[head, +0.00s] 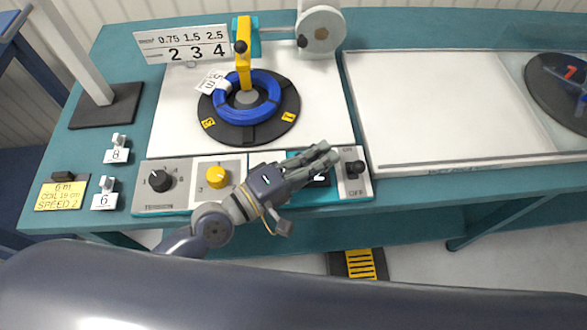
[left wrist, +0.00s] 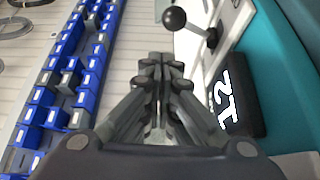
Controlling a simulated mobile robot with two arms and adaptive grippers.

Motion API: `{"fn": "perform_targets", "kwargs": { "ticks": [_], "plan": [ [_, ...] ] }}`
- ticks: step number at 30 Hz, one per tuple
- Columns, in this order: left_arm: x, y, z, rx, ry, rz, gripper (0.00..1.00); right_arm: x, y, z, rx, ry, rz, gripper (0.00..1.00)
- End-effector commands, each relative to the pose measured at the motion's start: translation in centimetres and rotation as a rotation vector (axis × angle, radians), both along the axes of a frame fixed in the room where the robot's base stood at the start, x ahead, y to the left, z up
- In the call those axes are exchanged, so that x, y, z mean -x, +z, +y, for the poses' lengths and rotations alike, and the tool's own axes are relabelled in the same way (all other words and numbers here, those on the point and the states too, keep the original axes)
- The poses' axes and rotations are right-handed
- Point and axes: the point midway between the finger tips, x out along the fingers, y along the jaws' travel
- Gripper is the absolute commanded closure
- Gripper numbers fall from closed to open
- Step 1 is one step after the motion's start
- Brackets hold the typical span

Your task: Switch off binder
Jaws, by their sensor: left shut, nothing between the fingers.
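The binder's control panel (head: 280,195) runs along the front of the teal table. At its right end is a switch lever with a black ball knob (head: 355,167), between the ON and OFF labels; I cannot tell for certain which way it is set. The knob also shows at the top of the left wrist view (left wrist: 174,19). My left gripper (head: 330,153) is shut and empty, just left of the lever and apart from it, over the panel's dark display (head: 318,181). It partly hides that display, which reads 12 in the left wrist view (left wrist: 228,100).
A blue cable coil (head: 262,98) lies on the black turntable (head: 283,122) under a yellow arm (head: 243,55). A black knob (head: 159,181) and a yellow knob (head: 216,177) sit on the panel's left. The white board (head: 430,110) on the right is clear.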

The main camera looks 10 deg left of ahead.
Motion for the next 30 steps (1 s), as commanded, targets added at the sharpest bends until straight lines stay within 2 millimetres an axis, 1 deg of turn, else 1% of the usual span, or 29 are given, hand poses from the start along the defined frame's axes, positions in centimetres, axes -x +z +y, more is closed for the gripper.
{"fn": "perform_targets", "kwargs": {
  "ticks": [1, 6, 15, 21, 30],
  "plan": [
    [0.7, -0.1, 0.6, -0.004, -0.004, 0.002, 1.00, 0.0, 0.0, 0.0, 0.000, 0.000, 0.000, 0.60],
    [2.2, -0.1, 2.4, -0.006, -0.004, 0.001, 1.00, -0.1, 0.0, 0.0, 0.000, 0.000, -0.001, 0.60],
    [4.3, -0.1, 4.8, -0.004, -0.003, -0.002, 1.00, -0.1, 0.0, 0.0, 0.000, 0.000, -0.001, 0.60],
    [5.0, 0.0, 5.6, -0.001, -0.001, -0.001, 1.00, -0.1, 0.0, 0.1, 0.000, 0.000, -0.001, 0.60],
    [5.2, 0.0, 5.8, 0.001, -0.001, -0.001, 1.00, -0.1, 0.0, 0.0, 0.000, 0.000, -0.001, 0.60]
  ]
}}
